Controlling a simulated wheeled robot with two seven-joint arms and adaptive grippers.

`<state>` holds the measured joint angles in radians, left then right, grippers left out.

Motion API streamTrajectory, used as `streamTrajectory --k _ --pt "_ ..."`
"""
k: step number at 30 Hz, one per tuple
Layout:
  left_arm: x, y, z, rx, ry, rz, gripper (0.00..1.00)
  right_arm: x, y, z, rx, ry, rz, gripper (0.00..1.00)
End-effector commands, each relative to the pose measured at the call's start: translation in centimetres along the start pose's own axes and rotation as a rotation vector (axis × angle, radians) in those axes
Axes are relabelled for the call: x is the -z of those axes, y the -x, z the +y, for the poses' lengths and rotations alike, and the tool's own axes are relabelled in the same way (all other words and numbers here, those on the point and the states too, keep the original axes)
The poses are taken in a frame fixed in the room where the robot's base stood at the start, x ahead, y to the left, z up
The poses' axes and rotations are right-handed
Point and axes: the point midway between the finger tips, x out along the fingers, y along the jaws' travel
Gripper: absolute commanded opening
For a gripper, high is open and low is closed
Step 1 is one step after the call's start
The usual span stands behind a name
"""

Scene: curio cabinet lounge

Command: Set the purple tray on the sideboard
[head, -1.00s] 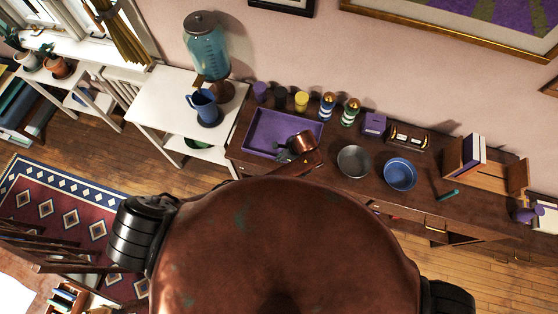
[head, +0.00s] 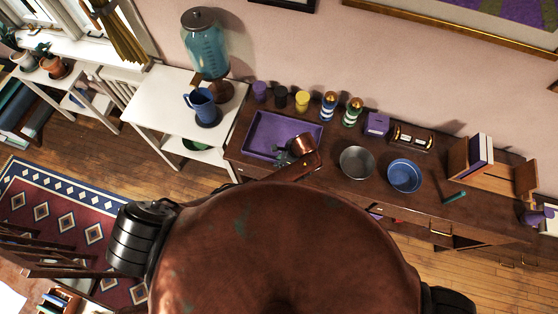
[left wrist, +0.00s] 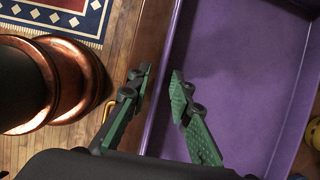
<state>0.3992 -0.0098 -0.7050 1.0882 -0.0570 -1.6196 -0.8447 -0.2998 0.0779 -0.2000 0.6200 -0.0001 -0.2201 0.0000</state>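The purple tray (head: 258,124) lies flat on the left end of the dark wooden sideboard (head: 330,184) in the head view. It looks empty. My left gripper (head: 284,157) is at the tray's front edge, towards its right corner. In the left wrist view the green-padded fingers of my left gripper (left wrist: 161,76) stand apart on either side of the tray's wall. One finger is over the tray's inside (left wrist: 235,85) and the other is outside it. A gap shows between the outer finger and the wall. My right gripper is not in view.
Behind the tray stand a purple cup (head: 260,90), a dark cup (head: 281,97) and a yellow cup (head: 302,101). Right of it are a grey bowl (head: 357,163) and a blue bowl (head: 404,176). A white table (head: 160,100) with a blue pitcher (head: 201,104) adjoins the left.

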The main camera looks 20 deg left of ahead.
Motion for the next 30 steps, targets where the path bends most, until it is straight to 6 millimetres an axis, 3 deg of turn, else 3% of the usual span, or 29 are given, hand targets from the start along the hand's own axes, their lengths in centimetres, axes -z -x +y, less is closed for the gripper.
streamTrajectory --k 11,24,30 --pt "0.1 0.7 0.0 0.001 0.000 0.000 0.22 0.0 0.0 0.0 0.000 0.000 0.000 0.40" --pt "0.1 8.9 -0.1 0.002 0.001 0.002 0.22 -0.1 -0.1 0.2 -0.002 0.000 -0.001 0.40" --pt "0.1 11.4 -0.1 0.002 0.000 0.000 0.22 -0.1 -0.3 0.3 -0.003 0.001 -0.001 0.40"
